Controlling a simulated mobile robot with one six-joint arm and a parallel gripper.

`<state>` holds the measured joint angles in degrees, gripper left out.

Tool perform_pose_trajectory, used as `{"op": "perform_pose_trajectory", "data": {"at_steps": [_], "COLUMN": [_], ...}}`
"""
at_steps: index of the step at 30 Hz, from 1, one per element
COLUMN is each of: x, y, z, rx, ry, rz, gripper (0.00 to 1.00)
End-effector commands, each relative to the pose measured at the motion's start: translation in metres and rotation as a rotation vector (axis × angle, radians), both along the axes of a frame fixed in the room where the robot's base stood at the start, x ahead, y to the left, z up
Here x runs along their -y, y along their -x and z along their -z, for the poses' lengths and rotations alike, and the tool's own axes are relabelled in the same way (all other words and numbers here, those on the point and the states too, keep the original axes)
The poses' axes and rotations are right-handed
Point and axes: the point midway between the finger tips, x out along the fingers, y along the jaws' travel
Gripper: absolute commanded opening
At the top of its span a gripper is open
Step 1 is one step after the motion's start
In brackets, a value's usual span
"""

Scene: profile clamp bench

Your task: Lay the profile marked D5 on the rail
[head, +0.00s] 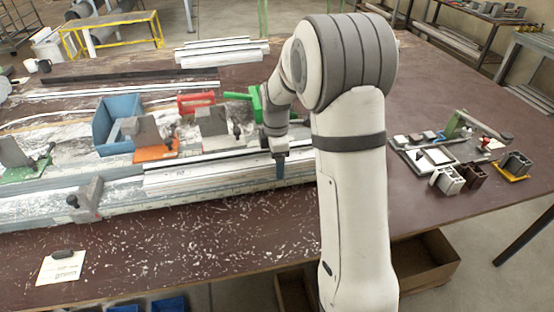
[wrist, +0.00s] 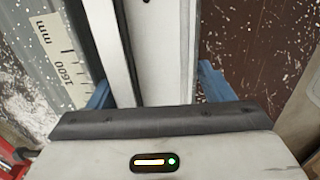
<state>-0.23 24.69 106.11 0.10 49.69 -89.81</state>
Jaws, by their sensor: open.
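A long pale profile (head: 215,177) lies along the front part of the rail (head: 130,200). It has a small mark near its left end, too small to read, so I cannot confirm D5. My gripper (head: 280,168) points down at the profile's right part. In the wrist view my gripper (wrist: 156,92) is open, with one blue finger on each side of a white profile (wrist: 155,45). I cannot tell whether the fingers touch it. The rail (wrist: 25,75) shows at left with a millimetre scale. Some of the profile is hidden behind my arm.
A blue bin (head: 112,122), an orange-based clamp (head: 152,145) and a grey clamp block (head: 85,200) stand along the rail. More profiles (head: 225,50) lie at the back. A paper card (head: 60,267) lies at front left. Small parts (head: 450,178) occupy the right. Chips litter the front table.

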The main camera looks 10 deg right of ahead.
Motion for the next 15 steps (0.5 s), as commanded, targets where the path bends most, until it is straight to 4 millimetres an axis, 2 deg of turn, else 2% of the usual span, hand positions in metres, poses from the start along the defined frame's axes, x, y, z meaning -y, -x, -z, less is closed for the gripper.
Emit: {"op": "perform_pose_trajectory", "data": {"at_steps": [1, 4, 7, 15], "x": [0.000, 0.000, 0.000, 0.000], "y": [-0.006, -0.006, -0.006, -0.003], "z": [-0.004, -0.005, -0.014, -0.060], "rx": [0.021, 0.021, 0.024, 0.023], "ry": [0.000, 0.000, 0.000, 0.000], "rz": [0.001, 0.001, 0.001, 0.001], "gripper": [0.89, 0.89, 0.89, 0.89]}}
